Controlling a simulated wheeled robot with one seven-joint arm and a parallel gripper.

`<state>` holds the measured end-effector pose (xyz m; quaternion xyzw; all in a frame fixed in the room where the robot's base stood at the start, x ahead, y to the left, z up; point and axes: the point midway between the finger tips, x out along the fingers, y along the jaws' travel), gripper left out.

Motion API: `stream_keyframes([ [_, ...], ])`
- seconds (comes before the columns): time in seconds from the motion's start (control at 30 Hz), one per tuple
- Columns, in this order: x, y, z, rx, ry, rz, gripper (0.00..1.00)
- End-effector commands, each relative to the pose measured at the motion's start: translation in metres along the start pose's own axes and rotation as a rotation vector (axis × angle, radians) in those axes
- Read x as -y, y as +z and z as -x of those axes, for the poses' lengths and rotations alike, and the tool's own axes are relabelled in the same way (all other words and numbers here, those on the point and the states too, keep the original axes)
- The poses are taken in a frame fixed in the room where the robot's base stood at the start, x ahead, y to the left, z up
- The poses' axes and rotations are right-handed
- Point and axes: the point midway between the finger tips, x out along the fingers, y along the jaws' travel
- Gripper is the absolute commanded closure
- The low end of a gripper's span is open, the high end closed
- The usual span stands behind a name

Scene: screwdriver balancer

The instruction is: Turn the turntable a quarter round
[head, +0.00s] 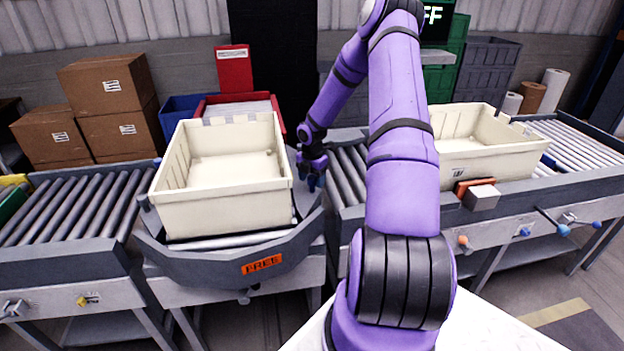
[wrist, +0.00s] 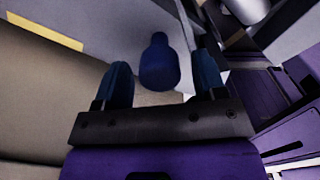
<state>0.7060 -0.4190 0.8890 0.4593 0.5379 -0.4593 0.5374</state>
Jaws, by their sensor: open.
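The turntable (head: 195,264) is a dark grey round frame with rollers, between two roller conveyors. It has an orange label (head: 262,263) reading "FREE" at its front. A cream crate (head: 225,213) sits on it and covers most of its rollers. My gripper (head: 312,184) is at the turntable's right side, beside the crate, pointing down. In the wrist view my gripper (wrist: 161,80) is open, with a dark blue rounded knob (wrist: 158,64) showing between its two blue fingers. I cannot tell whether either finger touches the knob.
Another cream crate (head: 480,168) stands on the right conveyor (head: 572,140), with a small orange and grey block (head: 480,196) at its front. The left conveyor (head: 70,207) is empty nearby. Small coloured knobs line the conveyor fronts.

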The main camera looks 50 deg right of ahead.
Motion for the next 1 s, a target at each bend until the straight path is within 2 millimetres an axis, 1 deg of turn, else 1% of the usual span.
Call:
stream_keyframes([
  [0.17, 0.0, 0.001, 0.021, 0.003, 0.002, 0.001, 0.35],
  [0.4, 0.0, 0.001, 0.066, 0.003, 0.002, -0.001, 0.35],
  [0.6, 0.0, 0.001, 0.095, 0.002, 0.001, -0.001, 0.35],
  [0.8, 0.0, 0.0, 0.106, 0.0, 0.0, 0.0, 0.35],
  [1.0, 0.0, 0.0, 0.106, 0.0, 0.0, 0.0, 0.35],
])
